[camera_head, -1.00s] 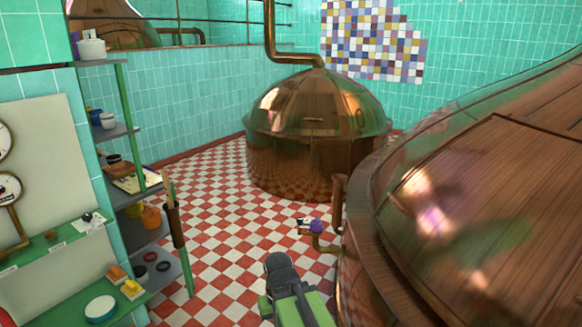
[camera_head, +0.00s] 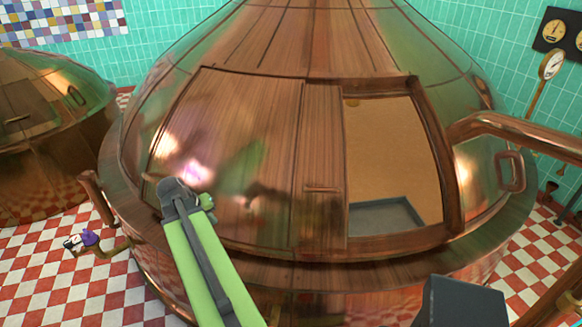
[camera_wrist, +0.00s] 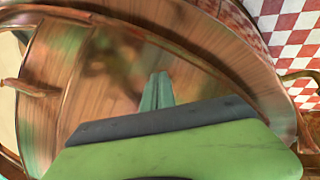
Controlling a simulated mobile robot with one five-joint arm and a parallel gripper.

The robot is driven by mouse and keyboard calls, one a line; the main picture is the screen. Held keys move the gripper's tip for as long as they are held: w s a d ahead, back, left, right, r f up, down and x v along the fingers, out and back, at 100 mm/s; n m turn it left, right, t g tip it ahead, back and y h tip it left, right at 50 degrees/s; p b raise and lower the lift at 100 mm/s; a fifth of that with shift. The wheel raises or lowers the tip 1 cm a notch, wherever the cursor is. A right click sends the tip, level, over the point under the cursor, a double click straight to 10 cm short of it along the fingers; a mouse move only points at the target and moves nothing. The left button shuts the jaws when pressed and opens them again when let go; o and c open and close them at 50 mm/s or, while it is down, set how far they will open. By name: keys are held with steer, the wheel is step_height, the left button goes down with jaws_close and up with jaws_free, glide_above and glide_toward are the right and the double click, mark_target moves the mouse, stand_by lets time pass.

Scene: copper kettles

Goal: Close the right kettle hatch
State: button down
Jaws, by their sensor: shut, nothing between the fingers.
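The large right kettle (camera_head: 250,35) is copper and fills the middle of the head view. Its hatch opening (camera_head: 395,150) is uncovered on the right, showing a tan inside wall and a grey-blue surface low down. The wooden-looking hatch door (camera_head: 322,140) stands left of the opening, with a small bar handle (camera_head: 322,188). In the wrist view the handle (camera_wrist: 32,88) is at the left, well left of my gripper (camera_wrist: 158,78). My gripper's green fingers are together and empty, over the kettle's curved panels; contact cannot be told. The head view does not clearly show the fingers.
A copper pipe (camera_head: 515,130) joins the kettle at right, near a loop handle (camera_head: 510,172). A raised rim (camera_head: 300,272) runs along the kettle's front. A smaller kettle (camera_head: 50,130) stands at left. A short pipe with a purple knob (camera_head: 90,238) is at lower left.

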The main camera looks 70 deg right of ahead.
steer(key=s+d+r+m+g+h+p, duration=0.1)
steer(key=s+d+r+m+p, duration=0.1)
steer(key=s+d+r, duration=0.45)
steer(key=s+d+r+m+g+h+p, duration=0.1)
steer(key=s+d+r+m+p, duration=0.15)
steer(key=s+d, duration=0.65)
steer(key=b, duration=0.9)
glide_toward(289, 194)
steer(key=x, duration=0.6)
steer(key=shift+w+d, duration=0.1)
steer(key=s, duration=0.1)
steer(key=s+d+r+p, duration=0.1)
steer(key=s, duration=0.1)
steer(key=shift+d+r, duration=0.2)
steer(key=shift+s+d+p, duration=0.2)
steer(key=shift+s+p, duration=0.1)
steer(key=shift+s, duration=0.1)
